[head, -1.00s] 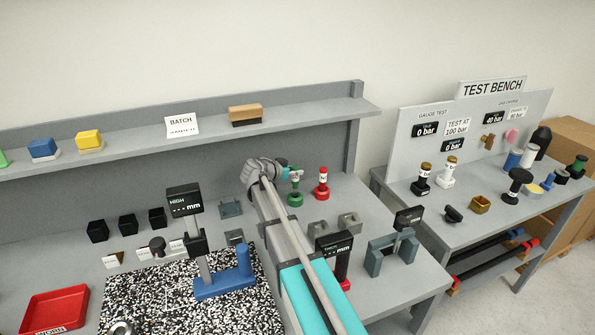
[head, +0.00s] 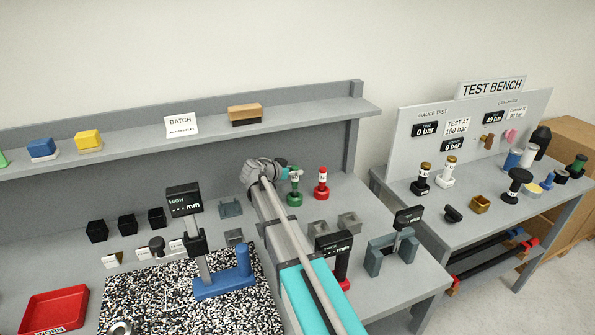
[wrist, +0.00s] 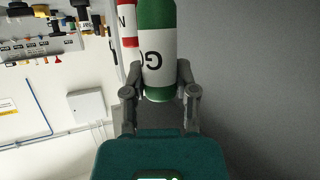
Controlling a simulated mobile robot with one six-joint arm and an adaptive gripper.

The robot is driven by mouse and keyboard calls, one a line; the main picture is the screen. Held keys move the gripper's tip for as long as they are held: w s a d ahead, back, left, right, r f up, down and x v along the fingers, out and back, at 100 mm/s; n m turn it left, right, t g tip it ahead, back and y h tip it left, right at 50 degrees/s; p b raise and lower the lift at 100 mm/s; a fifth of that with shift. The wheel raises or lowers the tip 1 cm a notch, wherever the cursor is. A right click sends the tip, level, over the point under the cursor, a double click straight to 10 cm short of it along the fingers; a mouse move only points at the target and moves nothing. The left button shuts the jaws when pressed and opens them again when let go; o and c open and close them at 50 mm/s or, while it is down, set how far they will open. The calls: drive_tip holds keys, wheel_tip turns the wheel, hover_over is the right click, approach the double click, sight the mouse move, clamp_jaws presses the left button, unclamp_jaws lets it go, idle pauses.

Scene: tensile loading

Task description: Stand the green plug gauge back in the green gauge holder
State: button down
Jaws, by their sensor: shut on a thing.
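The green plug gauge (head: 295,182) is upright in the head view, with a white band and a green top. In the wrist view the gauge (wrist: 158,50) shows a white band lettered "GO" between my fingers. My gripper (wrist: 161,88) is shut on it; in the head view my gripper (head: 284,174) reaches it from the left. The green gauge holder (head: 295,199) is directly below the gauge on the bench. I cannot tell whether the gauge's lower end is fully seated in it.
A red gauge (head: 322,180) stands in a red holder just to the right, and it also shows in the wrist view (wrist: 129,24). Grey blocks (head: 318,229) and a black display (head: 334,244) stand nearer. The shelf (head: 320,108) runs behind.

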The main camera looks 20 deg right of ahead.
drive_tip(key=shift+f+b, duration=1.4)
idle(2.6)
drive_tip(key=shift+c, duration=1.6)
unclamp_jaws()
